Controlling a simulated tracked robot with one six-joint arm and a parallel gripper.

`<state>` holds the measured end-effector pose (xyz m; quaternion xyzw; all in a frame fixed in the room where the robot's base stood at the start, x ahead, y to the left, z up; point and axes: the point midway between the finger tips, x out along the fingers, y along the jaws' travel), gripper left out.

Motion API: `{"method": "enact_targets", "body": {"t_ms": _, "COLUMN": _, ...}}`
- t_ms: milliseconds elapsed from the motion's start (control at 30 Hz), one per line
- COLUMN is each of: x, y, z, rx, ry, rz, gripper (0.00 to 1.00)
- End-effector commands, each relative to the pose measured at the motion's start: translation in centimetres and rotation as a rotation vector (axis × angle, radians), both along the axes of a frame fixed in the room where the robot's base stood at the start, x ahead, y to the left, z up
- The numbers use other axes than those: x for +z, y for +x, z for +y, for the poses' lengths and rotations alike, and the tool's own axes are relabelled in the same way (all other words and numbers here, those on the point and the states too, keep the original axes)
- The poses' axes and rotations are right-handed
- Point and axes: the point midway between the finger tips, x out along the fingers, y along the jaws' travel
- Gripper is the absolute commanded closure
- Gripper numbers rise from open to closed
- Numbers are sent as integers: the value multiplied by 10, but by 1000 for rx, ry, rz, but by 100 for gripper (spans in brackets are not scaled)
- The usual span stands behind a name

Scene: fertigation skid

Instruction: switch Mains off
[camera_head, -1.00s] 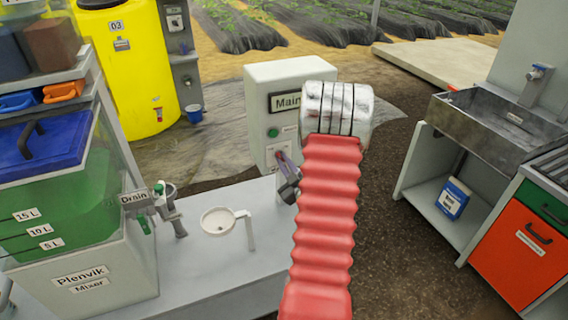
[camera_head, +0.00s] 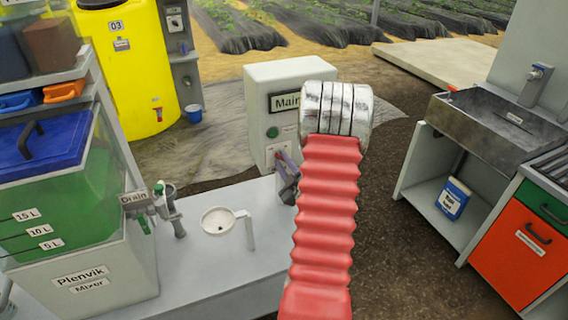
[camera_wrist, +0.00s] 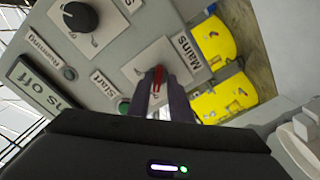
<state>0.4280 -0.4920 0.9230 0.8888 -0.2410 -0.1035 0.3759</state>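The grey control cabinet (camera_head: 290,90) stands at the far end of the bench, with a sign (camera_head: 288,101) starting "Main". In the wrist view the sign (camera_wrist: 40,88) is cut off and its visible end reads "ns off". The red Mains switch handle (camera_wrist: 157,80) sits on a pale plate beside the "Mains" label (camera_wrist: 185,52). My gripper (camera_wrist: 163,95) is at the plate, its two fingers apart on either side of the handle; contact is not clear. In the head view my gripper (camera_head: 284,170) is at the cabinet's lower front, partly hidden by my red arm.
A black knob (camera_wrist: 80,16) and a green Start button (camera_wrist: 123,105) are near the switch. A sink (camera_head: 500,115) is at the right.

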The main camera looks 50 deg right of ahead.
Motion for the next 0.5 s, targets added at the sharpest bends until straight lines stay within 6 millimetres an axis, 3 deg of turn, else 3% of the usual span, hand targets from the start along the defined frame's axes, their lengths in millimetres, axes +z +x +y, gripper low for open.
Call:
{"method": "enact_targets", "body": {"t_ms": 133, "x": 1, "y": 0, "z": -1, "rx": -2, "ry": 0, "rz": -1, "gripper": 72}}
{"method": "enact_targets", "body": {"t_ms": 500, "x": 1, "y": -7, "z": 1, "rx": -6, "ry": 0, "rz": -2, "gripper": 72}}
